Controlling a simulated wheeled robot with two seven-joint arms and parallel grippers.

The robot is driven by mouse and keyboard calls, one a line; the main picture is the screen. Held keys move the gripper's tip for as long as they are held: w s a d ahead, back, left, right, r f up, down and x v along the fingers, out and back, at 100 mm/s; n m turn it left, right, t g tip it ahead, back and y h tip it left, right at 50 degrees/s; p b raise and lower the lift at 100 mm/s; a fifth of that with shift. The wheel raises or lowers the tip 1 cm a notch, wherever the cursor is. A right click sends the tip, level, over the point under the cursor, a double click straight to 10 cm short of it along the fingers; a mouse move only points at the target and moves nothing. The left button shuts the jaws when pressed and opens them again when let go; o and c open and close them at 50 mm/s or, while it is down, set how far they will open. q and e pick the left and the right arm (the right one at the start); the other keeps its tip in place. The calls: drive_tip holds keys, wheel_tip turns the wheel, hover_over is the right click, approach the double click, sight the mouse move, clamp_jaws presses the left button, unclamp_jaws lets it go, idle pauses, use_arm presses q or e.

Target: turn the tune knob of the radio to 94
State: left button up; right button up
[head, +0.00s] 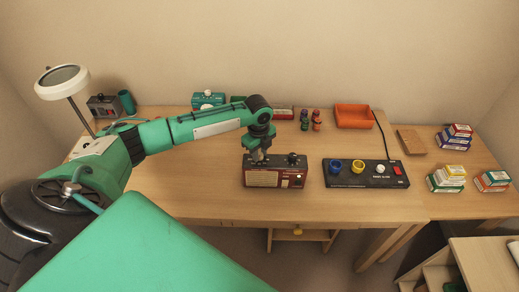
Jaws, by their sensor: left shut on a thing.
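The radio (275,179), a dark red box with a pale front panel at left, stands near the front edge of the desk. A black knob (293,159) shows free on its top at the right. My left gripper (258,157) points down onto the left part of the radio's top and is shut on a knob there, which its fingers mostly hide. The dial marking and any number are too small to read. My right gripper is not in view.
A black power box (365,182) with blue, yellow and white knobs and a red switch stands right of the radio. An orange tray (354,116) and several small bottles are behind. Small boxes (445,179) stand at right. Desk left of the radio is clear.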

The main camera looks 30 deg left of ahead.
sight(260, 156)
use_arm(q)
drive_tip(key=n+p, duration=0.3)
drive_tip(key=shift+d+r, duration=0.1)
drive_tip(key=shift+r, duration=0.1)
drive_tip(key=shift+w+f+n+p, duration=0.1)
drive_tip(key=shift+f+n+p, duration=0.05)
drive_tip(key=shift+n+p, duration=1.4)
drive_tip(key=o, duration=1)
wheel_tip(260, 156, up, 14)
drive_tip(key=b, duration=0.4)
drive_tip(key=shift+s, duration=0.25)
